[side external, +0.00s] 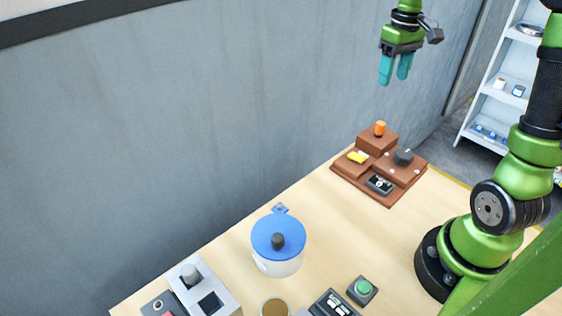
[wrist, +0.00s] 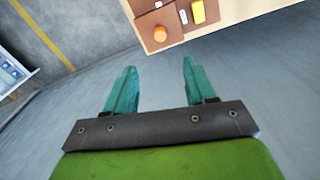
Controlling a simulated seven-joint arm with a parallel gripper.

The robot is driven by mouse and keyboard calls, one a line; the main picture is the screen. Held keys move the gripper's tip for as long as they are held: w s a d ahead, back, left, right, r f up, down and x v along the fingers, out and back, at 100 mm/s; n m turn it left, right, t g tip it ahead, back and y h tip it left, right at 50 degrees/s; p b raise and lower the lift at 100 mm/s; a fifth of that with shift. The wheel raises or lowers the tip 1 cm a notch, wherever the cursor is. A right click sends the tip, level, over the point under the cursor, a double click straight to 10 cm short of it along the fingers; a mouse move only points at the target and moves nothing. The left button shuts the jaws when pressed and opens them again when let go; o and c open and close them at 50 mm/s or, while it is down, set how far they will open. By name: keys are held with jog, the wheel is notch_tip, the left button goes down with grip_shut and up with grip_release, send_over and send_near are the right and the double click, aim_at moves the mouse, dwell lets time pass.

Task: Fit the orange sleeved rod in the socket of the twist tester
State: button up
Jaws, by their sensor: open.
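The orange sleeved rod (side external: 380,128) stands upright on the raised back block of a brown stepped stand (side external: 400,182). It also shows in the wrist view (wrist: 160,33), beyond my fingertips. My gripper (side external: 395,80) is open and empty, with teal fingers pointing down, well above the stand and apart from the rod. Its two fingers show spread in the wrist view (wrist: 159,68). A grey-white device (side external: 208,290) with a dark square recess and a grey post stands at the lower left, cut by the frame. I cannot tell for sure which device is the twist tester.
The stand also carries a yellow piece (side external: 357,157), a dark knob (side external: 403,157) and a small display (side external: 379,184). A blue-lidded white pot (side external: 278,240) stands mid-table. A green button (side external: 363,288) is near the front. Bare table (side external: 335,235) lies between pot and stand.

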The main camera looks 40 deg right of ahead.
jog(key=shift+r, duration=1.55)
jog(key=s+a+m+t+y, duration=0.1)
jog(key=s+a+t, duration=0.2)
jog(key=a, duration=0.7)
jog(key=s+a+f+t+y, duration=0.1)
jog(key=s+a+t, duration=0.3)
jog(key=a, duration=0.7)
jog(key=shift+s+a+m, duration=0.15)
jog(key=shift+s+m, duration=0.25)
jog(key=shift+s, duration=0.75)
